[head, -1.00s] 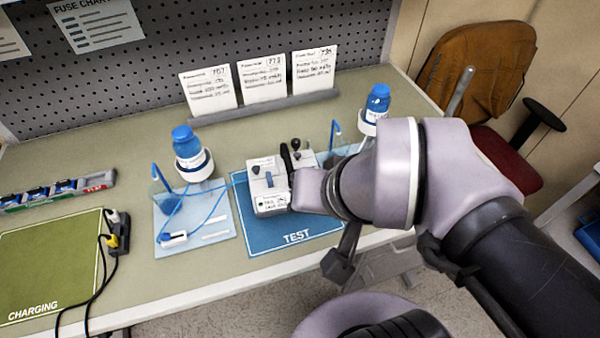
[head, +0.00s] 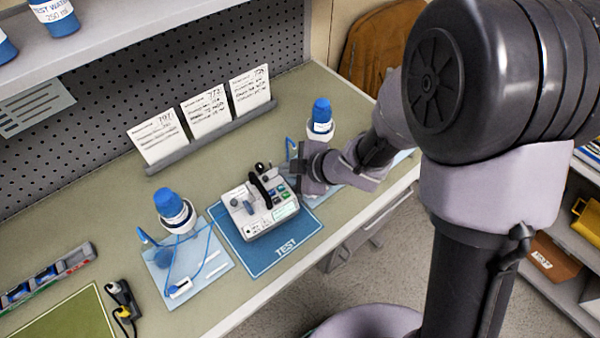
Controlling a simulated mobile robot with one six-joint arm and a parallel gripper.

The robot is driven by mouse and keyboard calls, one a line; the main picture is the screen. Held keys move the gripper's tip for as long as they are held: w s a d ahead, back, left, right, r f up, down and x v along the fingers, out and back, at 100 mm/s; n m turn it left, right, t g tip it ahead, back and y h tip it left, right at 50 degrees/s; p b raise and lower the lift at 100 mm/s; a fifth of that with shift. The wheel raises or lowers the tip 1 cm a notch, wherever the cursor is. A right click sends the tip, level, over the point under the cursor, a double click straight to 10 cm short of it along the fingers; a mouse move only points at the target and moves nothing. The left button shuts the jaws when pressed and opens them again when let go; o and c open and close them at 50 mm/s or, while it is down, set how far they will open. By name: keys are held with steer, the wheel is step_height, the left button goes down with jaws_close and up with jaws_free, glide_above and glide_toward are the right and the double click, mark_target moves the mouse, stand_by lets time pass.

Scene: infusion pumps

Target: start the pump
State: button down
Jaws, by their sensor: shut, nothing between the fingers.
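The pump (head: 243,221) is a white box with a black carrying handle, dark knobs and a small green button (head: 285,195) at its right side. It stands upright on the blue TEST mat (head: 262,262). My gripper (head: 299,176) is at the pump's right rear, beside the handle and close to the green button. Its fingers are small and partly lost against the pump. They look shut and empty. I cannot tell whether they touch the pump.
A bottle stand with tubing on a pale tray (head: 215,263) is left of the mat. Another blue-capped bottle (head: 321,112) stands behind my wrist. Cards (head: 205,110) line the back. A green charging mat (head: 65,318) and dark plug (head: 122,293) lie front left.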

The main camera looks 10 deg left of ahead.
steer(key=shift+f, duration=0.15)
steer(key=b, duration=0.8)
glide_toward(281, 190)
steer(key=a, duration=0.1)
steer(key=w+a+f, duration=0.1)
steer(key=a+f, duration=0.1)
steer(key=shift+w+a+f, duration=0.2)
steer(key=shift+w+a, duration=0.2)
steer(key=shift+f, duration=0.1)
stand_by(0.9)
steer(key=shift+f+b, duration=0.35)
steer(key=shift+b, duration=0.1)
steer(key=shift+f+b, duration=0.45)
stand_by(0.4)
steer(key=shift+r, duration=0.15)
steer(key=shift+r+p, duration=0.8)
steer(key=shift+p, duration=0.1)
